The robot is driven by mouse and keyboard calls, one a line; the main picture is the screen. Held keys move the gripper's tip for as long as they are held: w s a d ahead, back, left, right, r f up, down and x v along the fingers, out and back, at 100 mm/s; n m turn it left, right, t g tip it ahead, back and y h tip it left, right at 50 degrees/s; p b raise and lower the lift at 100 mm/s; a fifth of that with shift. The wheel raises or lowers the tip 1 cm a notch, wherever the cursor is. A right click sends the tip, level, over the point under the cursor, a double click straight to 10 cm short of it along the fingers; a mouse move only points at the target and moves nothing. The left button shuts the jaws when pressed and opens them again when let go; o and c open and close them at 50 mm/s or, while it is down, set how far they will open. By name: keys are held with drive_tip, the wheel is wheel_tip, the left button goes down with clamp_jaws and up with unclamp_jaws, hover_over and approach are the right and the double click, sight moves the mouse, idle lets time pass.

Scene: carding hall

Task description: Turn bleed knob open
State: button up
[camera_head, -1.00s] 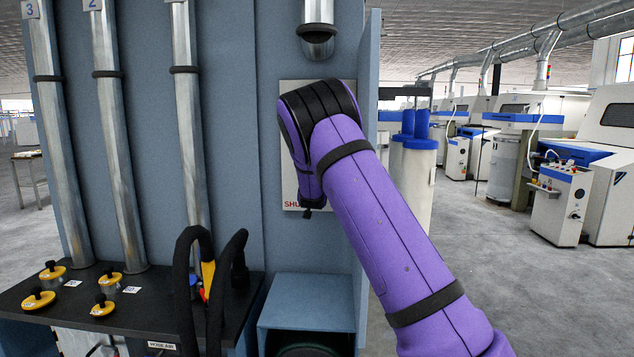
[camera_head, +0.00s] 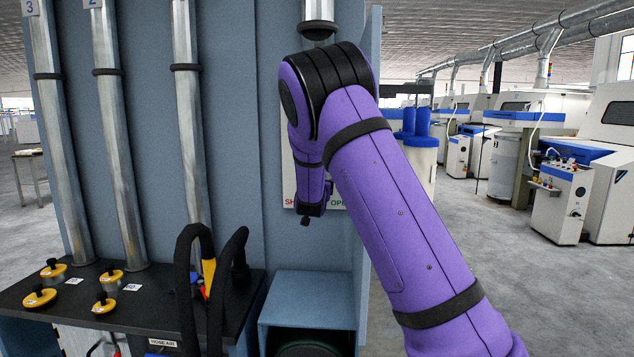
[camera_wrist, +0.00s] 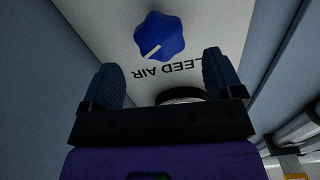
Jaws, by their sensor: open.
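The blue bleed knob (camera_wrist: 160,37) shows in the wrist view, on a pale plate (camera_wrist: 110,22) with lettering that reads partly "LEED AIR", upside down. A white pointer line on the knob slants toward the lower left of the picture. My gripper (camera_wrist: 160,62) is open, its two blue padded fingers spread to either side and apart from the knob. The knob lies a little beyond the fingertips, between their lines.
A blue side panel (camera_head: 367,130) stands right of the plate. A metal pipe (camera_head: 319,12) comes down above my arm. Below are a blue open box (camera_head: 310,293), black hoses (camera_head: 232,270) and a dark shelf (camera_head: 70,312) with several yellow knobs (camera_head: 105,303).

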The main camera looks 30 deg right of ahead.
drive_tip(key=shift+v, duration=1.65)
drive_tip(key=shift+s, duration=0.1)
